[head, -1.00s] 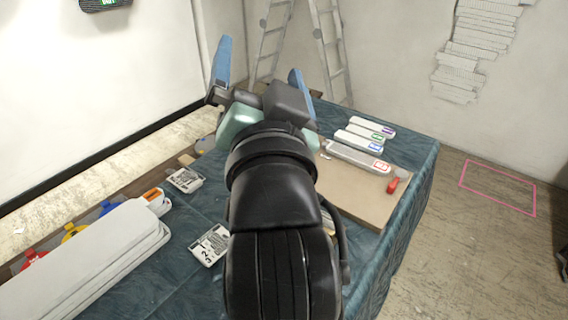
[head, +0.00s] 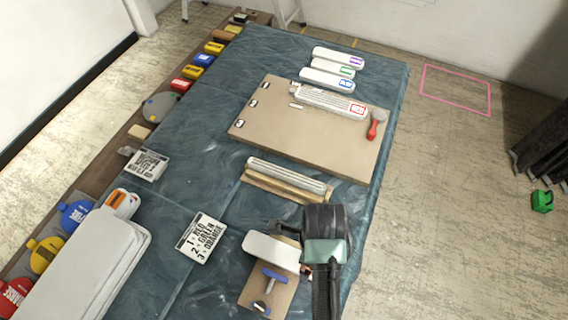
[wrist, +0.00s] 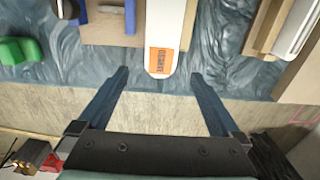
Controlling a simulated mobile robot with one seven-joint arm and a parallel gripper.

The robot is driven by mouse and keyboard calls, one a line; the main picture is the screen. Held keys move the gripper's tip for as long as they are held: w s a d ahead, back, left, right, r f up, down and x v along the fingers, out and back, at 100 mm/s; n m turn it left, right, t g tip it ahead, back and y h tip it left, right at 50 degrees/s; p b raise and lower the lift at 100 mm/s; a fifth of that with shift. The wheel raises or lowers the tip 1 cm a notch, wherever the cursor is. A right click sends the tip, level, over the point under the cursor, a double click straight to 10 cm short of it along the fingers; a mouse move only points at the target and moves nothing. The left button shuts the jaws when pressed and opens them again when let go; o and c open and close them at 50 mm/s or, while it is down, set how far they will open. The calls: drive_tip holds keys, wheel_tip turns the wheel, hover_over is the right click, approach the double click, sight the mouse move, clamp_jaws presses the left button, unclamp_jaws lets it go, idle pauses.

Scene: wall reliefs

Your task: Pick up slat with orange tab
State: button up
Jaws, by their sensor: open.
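The white slat with an orange tab (wrist: 161,61) shows in the wrist view, its tabbed end pointing toward my gripper (wrist: 161,74). My gripper is open, with one blue finger on each side of the slat's end and clear gaps between.
A brown board (head: 300,137) bears a slat with a red tab (head: 335,102) and a red-handled tool (head: 376,124). White cards and a white stack (head: 80,265) are at left. A green object (wrist: 22,50) is near the table edge.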

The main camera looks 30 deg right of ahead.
sight(284, 255)
drive_tip(key=shift+w+f, duration=0.15)
drive_tip(key=shift+f, duration=4)
drive_tip(key=c, duration=1.5)
